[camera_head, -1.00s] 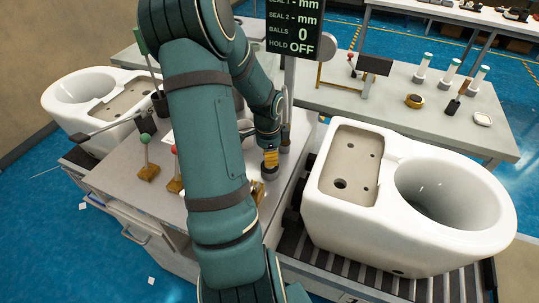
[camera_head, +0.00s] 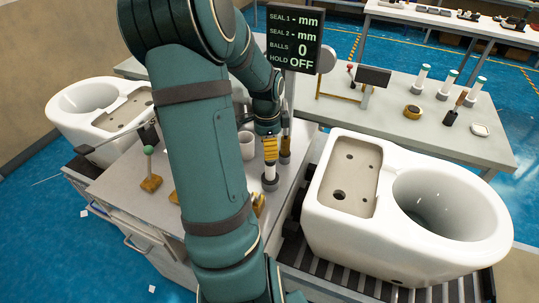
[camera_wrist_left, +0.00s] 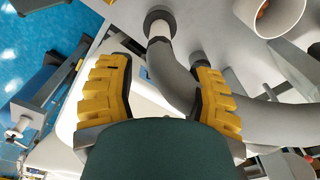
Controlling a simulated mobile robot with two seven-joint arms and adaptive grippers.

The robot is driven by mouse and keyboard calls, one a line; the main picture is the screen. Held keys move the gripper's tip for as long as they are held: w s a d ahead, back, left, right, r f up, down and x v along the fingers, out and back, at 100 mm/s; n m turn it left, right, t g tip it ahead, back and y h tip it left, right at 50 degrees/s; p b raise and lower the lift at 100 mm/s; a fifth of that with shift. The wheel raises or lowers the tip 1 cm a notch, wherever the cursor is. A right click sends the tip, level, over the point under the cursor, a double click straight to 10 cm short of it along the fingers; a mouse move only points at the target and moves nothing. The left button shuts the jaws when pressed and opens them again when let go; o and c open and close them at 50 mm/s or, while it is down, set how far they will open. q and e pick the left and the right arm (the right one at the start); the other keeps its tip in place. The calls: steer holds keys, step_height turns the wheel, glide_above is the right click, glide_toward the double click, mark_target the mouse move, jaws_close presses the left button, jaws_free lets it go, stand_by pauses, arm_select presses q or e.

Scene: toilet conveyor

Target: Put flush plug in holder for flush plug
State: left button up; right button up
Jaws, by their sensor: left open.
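My left gripper (camera_head: 270,148) is over the workbench near the display post. Its yellow fingers are apart in the left wrist view (camera_wrist_left: 162,100). Just below it stands an upright pale cylinder in a dark round base (camera_head: 269,185). This could be the flush plug and its holder, but I cannot tell for sure. The left wrist view shows a dark round base (camera_wrist_left: 160,20) with a pale stem beyond the fingertips, and a thick grey bent part passing between the fingers. My right gripper is not in view.
A white toilet (camera_head: 450,215) lies on the conveyor at right, another toilet (camera_head: 85,98) at left. A display (camera_head: 293,38) rises behind the gripper. The back table (camera_head: 400,135) holds several white tubes. A white cup (camera_head: 246,144) and a green-knobbed lever (camera_head: 150,165) are on the bench.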

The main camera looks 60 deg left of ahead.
arm_select(q)
steer(key=shift+r, duration=1.45)
